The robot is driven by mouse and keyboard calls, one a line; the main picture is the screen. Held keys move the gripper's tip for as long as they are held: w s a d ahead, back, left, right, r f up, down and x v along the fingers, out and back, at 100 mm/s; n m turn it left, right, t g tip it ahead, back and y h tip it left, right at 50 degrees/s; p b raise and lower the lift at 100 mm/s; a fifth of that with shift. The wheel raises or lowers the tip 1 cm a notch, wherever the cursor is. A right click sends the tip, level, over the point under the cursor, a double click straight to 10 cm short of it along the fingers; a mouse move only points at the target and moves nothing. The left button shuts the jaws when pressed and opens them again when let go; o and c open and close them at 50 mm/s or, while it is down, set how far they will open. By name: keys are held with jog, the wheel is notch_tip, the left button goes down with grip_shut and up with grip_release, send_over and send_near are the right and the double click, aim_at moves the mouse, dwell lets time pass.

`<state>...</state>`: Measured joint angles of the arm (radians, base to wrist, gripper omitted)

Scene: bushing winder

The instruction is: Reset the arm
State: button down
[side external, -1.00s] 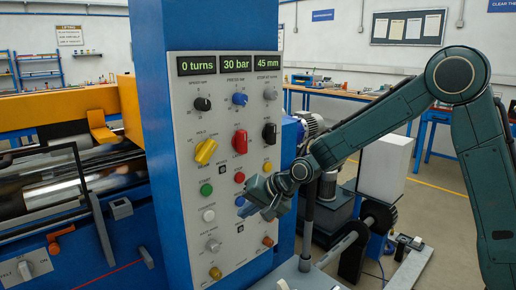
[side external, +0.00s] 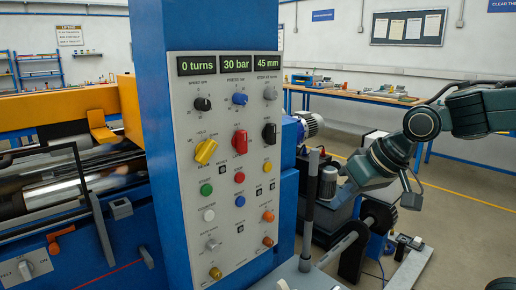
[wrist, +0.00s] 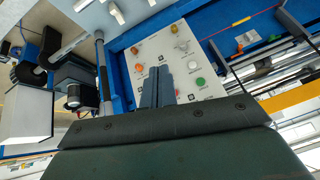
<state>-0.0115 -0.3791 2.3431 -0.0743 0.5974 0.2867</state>
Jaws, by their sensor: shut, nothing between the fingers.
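The grey control panel (side external: 222,160) on the blue column carries knobs, selectors and buttons. Its displays read 0 turns, 30 bar and 45 mm. My gripper (wrist: 157,82) is shut and empty in the wrist view, its fingers together and overlapping the panel there. In the side view my wrist is off to the right of the panel, clear of it, above the motor and shaft area; the fingertips are hard to make out there. The yellow selector (side external: 206,151), red selector (side external: 240,142) and blue button (side external: 240,201) are all uncovered.
The winding machine (side external: 75,200) stands left of the column. A workbench (side external: 350,92) runs along the back. Open floor lies at the right.

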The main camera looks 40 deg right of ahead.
jog(key=s+d+n+g, duration=0.1)
jog(key=s+d+n, duration=0.1)
jog(key=s, duration=1)
jog(key=shift+s+f+h, duration=0.15)
jog(key=shift+f+h, duration=0.2)
jog(key=shift+h, duration=0.05)
